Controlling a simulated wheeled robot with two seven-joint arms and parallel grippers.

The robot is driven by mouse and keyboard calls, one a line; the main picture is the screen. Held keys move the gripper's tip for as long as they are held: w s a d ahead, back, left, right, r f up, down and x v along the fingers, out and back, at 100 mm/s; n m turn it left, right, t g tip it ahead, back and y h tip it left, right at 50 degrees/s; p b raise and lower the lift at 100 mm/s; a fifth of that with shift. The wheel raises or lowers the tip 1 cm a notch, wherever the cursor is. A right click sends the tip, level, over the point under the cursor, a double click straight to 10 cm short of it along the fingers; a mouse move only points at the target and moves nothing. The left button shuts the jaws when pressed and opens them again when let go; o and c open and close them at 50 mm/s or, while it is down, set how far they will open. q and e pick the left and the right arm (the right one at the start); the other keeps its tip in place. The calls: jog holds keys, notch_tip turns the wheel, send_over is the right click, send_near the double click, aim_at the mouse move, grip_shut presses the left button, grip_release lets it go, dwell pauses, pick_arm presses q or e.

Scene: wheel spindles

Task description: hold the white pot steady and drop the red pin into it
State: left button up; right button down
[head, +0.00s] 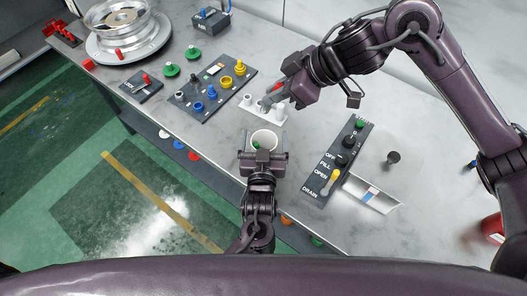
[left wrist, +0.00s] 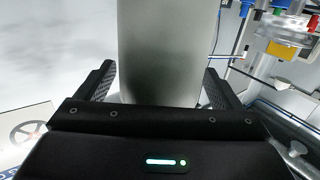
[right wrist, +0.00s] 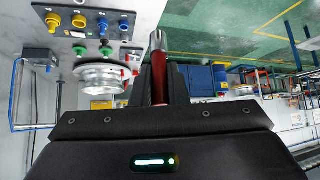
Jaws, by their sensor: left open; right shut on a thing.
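The white pot (head: 266,134) stands upright near the table's front edge in the head view, with something green visible inside it. My left gripper (head: 263,154) is open at the pot's near side. In the left wrist view the pot (left wrist: 160,50) rises between the two fingers, with a gap on each side. My right gripper (head: 277,92) is above the white holder, behind the pot. It is shut on the red pin (right wrist: 158,82), whose metal end points away from the fingers in the right wrist view. The pin is largely hidden by the gripper in the head view.
A white holder (head: 249,101) with upright cups stands just behind the pot. A dark panel with coloured knobs (head: 208,88) lies to the left. A panel with a yellow lever (head: 333,176) lies to the right. A silver wheel (head: 124,20) stands at the back left.

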pick_arm(q)
jog(key=shift+w, duration=0.6)
jog(key=c, duration=1)
jog(key=shift+c, duration=0.2)
pick_arm(e)
notch_tip(320, 180, down, 13)
dwell(0.5)
jog(key=c, duration=1.3)
grip_release()
jog(key=shift+c, duration=0.2)
jog(key=v, duration=1.2)
